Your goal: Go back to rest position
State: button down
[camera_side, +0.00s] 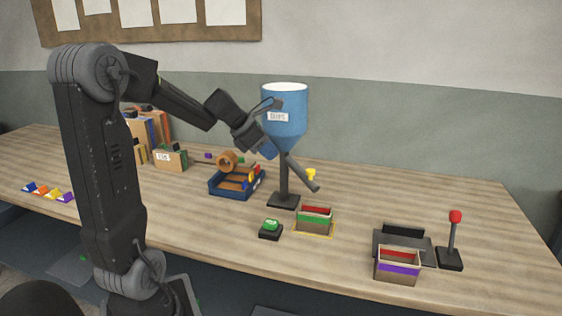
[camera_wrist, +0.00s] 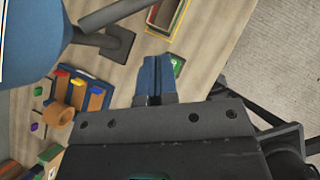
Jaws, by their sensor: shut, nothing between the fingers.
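My gripper (camera_side: 268,150) is raised above the table, just left of the blue hopper (camera_side: 284,112) in the side view. In the wrist view its blue fingers (camera_wrist: 155,80) are together with nothing between them. The hopper stands on a dark post with a black base (camera_side: 284,201), and a grey chute slants down to the right. The green button (camera_side: 271,225) on its black block is below on the table; in the wrist view it shows partly behind the fingers (camera_wrist: 177,66).
A blue tray (camera_side: 222,193) with a tan roll stands left of the hopper. A box with a green band (camera_side: 314,222) sits in a yellow outline. A purple-banded box (camera_side: 397,268) and a red-knobbed lever (camera_side: 455,235) stand at right. Folders (camera_side: 148,130) stand at the back left.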

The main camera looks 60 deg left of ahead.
jog(key=s+d+r+m+g, duration=0.1)
jog(key=s+d+m, duration=0.1)
jog(key=d+m, duration=0.45)
jog(key=s+d+r+m+g, duration=0.1)
jog(key=s+d+m, duration=0.1)
jog(key=d+m, duration=0.45)
jog(key=s+d+f+m+y, duration=0.1)
jog(key=s+d+f+m, duration=0.1)
jog(key=s+d+m, duration=0.9)
jog(key=m, duration=0.9)
jog(key=shift+s+y, duration=0.25)
jog(key=shift+y, duration=0.15)
